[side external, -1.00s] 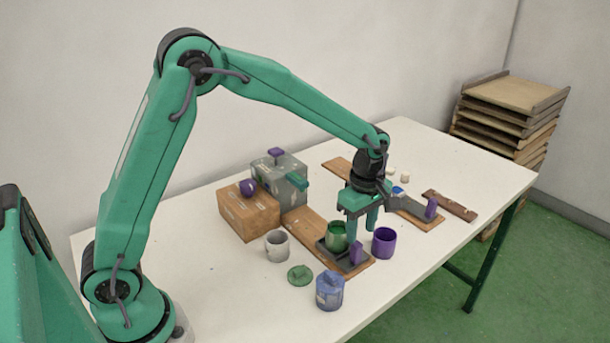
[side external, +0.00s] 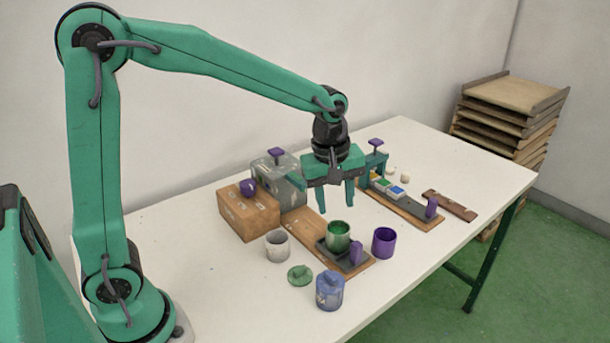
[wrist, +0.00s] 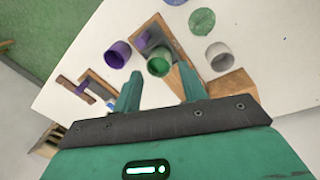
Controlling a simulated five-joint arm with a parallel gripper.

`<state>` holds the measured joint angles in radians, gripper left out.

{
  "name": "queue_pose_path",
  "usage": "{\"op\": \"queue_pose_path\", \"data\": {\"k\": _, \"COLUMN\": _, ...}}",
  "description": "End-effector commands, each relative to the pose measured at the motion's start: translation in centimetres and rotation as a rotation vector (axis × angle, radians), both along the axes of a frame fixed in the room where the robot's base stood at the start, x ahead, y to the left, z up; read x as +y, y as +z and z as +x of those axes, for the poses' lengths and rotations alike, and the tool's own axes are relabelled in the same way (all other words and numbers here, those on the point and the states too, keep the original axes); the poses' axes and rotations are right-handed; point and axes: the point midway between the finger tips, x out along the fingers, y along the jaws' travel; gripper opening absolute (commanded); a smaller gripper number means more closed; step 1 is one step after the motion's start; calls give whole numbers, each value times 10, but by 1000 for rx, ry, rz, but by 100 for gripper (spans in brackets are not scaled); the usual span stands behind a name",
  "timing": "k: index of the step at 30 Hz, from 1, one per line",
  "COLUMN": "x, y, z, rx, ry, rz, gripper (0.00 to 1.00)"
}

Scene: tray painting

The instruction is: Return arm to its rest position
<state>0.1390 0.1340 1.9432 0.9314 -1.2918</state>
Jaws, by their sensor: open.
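My gripper (side external: 336,200) is open and empty in the side view. It hangs in the air above the table, fingers pointing down, above and behind the green cup. In the wrist view its two fingers (wrist: 158,95) are spread with nothing between them. The green cup (side external: 338,243) stands on a dark holder with a purple handle (side external: 356,253), at the front end of a wooden board. The green cup (wrist: 160,67) also shows beyond the fingertips in the wrist view.
A purple cup (side external: 384,242), a white cup (side external: 277,246), a green lid (side external: 300,276) and a blue lidded jar (side external: 330,291) stand around the board. A wooden box (side external: 247,216) and a grey box (side external: 287,187) stand behind. Stacked trays (side external: 505,115) are at right.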

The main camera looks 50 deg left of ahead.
Motion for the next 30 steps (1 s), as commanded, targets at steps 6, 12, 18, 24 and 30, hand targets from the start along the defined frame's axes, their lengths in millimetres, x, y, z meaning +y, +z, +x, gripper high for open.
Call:
{"op": "queue_pose_path", "data": {"k": 6, "x": 15, "y": 31, "z": -34, "rx": -75, "ry": -206, "rz": 31, "gripper": 42}}
{"op": "queue_pose_path", "data": {"k": 12, "x": 27, "y": 50, "z": -67, "rx": -139, "ry": -397, "rz": 76, "gripper": 42}}
{"op": "queue_pose_path", "data": {"k": 18, "x": 37, "y": 63, "z": -100, "rx": -200, "ry": -587, "rz": 135, "gripper": 42}}
{"op": "queue_pose_path", "data": {"k": 24, "x": 46, "y": 69, "z": -132, "rx": -256, "ry": -772, "rz": 209, "gripper": 42}}
{"op": "queue_pose_path", "data": {"k": 30, "x": 53, "y": 69, "z": -162, "rx": -302, "ry": -946, "rz": 292, "gripper": 42}}
